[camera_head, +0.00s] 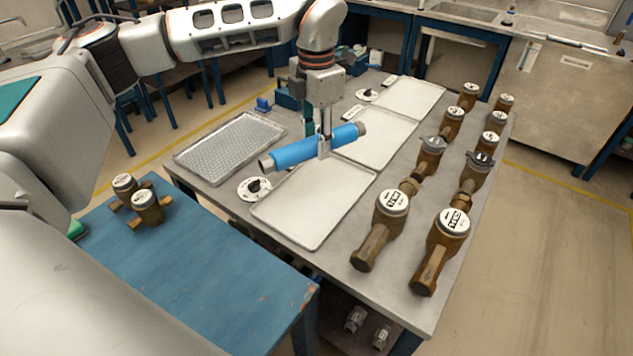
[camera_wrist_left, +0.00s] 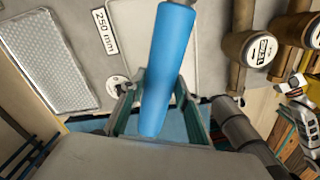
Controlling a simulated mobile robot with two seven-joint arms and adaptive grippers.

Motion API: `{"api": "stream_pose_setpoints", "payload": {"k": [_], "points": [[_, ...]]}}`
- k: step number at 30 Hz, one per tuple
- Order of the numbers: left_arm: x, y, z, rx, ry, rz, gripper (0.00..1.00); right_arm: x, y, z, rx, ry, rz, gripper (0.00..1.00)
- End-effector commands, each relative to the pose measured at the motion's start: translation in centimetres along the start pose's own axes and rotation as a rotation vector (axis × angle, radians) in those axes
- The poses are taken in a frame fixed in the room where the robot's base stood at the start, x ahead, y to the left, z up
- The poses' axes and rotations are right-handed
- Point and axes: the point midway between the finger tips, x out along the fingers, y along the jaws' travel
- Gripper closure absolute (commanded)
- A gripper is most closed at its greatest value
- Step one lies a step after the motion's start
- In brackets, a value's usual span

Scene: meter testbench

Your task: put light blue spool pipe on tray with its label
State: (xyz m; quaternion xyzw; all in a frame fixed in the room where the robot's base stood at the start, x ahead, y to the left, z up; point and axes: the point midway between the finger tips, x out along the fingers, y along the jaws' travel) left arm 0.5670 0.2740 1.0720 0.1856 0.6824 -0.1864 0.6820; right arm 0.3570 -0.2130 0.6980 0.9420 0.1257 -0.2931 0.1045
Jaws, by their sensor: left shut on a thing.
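The light blue spool pipe (camera_head: 298,150) has bare metal ends and hangs above the grey bench. My left gripper (camera_head: 324,150) points down and is shut on the pipe near its middle. In the left wrist view the pipe (camera_wrist_left: 166,70) runs between the gripper's fingers. Below it in the head view lie a near pale tray (camera_head: 313,208), a middle pale tray (camera_head: 385,135) and a far pale tray (camera_head: 412,98). A label reading "250 mm" (camera_wrist_left: 104,32) shows in the wrist view, beside a textured metal tray (camera_wrist_left: 52,60).
Several brown brass meters (camera_head: 390,208) stand in two rows along the bench's right side. Two more (camera_head: 147,207) stand on the blue table (camera_head: 190,270) at the left. A round dial (camera_head: 254,189) sits by the near tray. The pale trays look empty.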

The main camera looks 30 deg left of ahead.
Motion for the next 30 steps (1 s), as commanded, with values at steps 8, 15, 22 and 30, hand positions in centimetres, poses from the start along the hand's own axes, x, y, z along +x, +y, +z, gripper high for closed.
{"api": "stream_pose_setpoints", "payload": {"k": [8, 15, 22, 30], "points": [[6.0, 0.0, 0.0, -0.001, 0.000, -0.002, 1.00, -0.2, 0.4, 0.4, -0.001, -0.015, 0.005, 0.74], [8.6, 0.0, 0.1, -0.001, -0.003, 0.000, 1.00, -0.3, 0.4, 0.9, 0.002, -0.029, 0.008, 0.74], [10.3, 0.0, 0.0, -0.001, 0.000, -0.001, 1.00, -0.4, 0.5, 0.7, 0.005, -0.028, 0.011, 0.74], [12.5, 0.0, 0.1, 0.000, -0.004, 0.001, 1.00, -0.5, 1.0, 0.7, 0.009, -0.032, 0.020, 0.74]]}}
